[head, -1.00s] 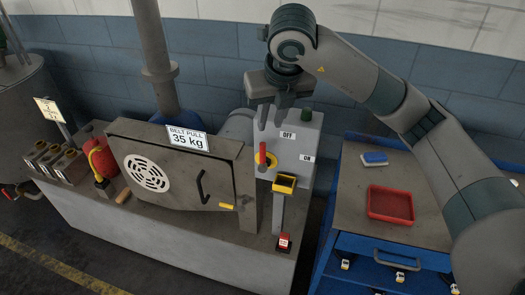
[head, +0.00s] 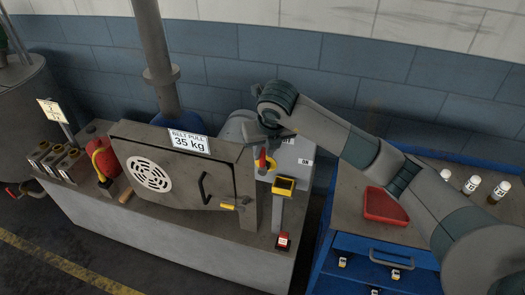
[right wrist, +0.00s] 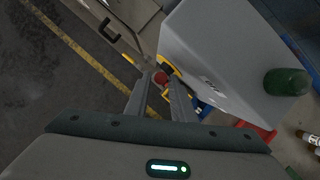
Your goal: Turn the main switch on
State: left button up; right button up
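The main switch has a red handle (head: 263,158) on a yellow round base (head: 268,166), on the front of a grey box (head: 290,157). The handle stands roughly upright. The ON label (head: 304,162) is to its right; the OFF label is mostly hidden by my arm. My right gripper (head: 263,148) is at the handle's upper end. In the right wrist view, the red handle's end (right wrist: 160,77) shows between the open fingertips (right wrist: 159,80); contact cannot be told. My left gripper is not in view.
On the right, the blue cabinet carries a red tray (head: 384,206) and bottles (head: 471,185).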

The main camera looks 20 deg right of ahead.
aim_at(262, 161)
jog(key=shift+p+x, duration=0.45)
jog(key=shift+x, duration=1.2)
jog(key=shift+c, duration=0.2)
grip_shut()
